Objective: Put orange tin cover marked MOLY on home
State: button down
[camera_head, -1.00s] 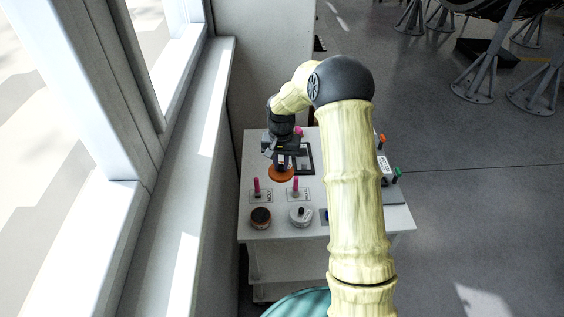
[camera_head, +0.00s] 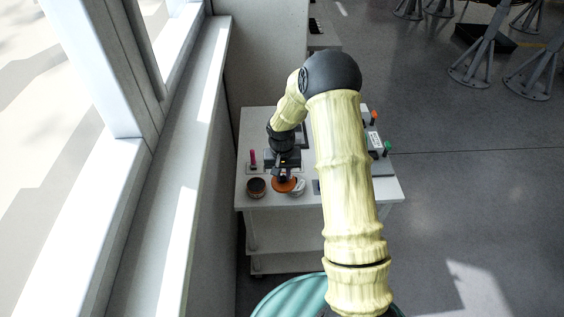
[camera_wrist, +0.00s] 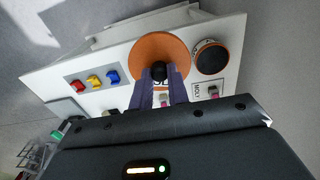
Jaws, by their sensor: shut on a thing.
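The orange tin cover (camera_head: 282,185) is a round disc with a black knob. In the wrist view the cover (camera_wrist: 147,47) fills the top middle, its marking mostly hidden behind the knob. My gripper (camera_head: 283,174) is shut on the knob; its two purple fingers (camera_wrist: 160,78) show on either side. An open tin with dark contents and an orange rim (camera_head: 256,188) stands just left of the cover; in the wrist view this tin (camera_wrist: 211,58) is to the right, near a card reading MOLY (camera_wrist: 197,89). The cover is not over this tin.
A white tin (camera_head: 298,187) stands at the cover's right, partly hidden by it. A pink-handled tool (camera_head: 252,158) stands upright behind the dark tin. Red, yellow and blue pieces (camera_wrist: 94,81) sit on a grey plate. The window wall (camera_head: 200,150) runs close on the left.

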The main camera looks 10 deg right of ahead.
jog(key=s+f+n+b, duration=0.1)
jog(key=s+f+b, duration=0.1)
jog(key=f, duration=0.4)
jog(key=s+f+b, duration=0.3)
jog(key=f+b, duration=0.1)
jog(key=f, duration=0.2)
jog(key=s+a+f+n+b, duration=0.1)
jog(key=s+f+b, duration=0.1)
jog(key=f+b, duration=0.2)
notch_tip(320, 180, down, 2)
jog(key=shift+s+f+n, duration=0.1)
jog(key=shift+s+n, duration=0.1)
jog(key=shift+n, duration=0.1)
jog(key=shift+d, duration=0.1)
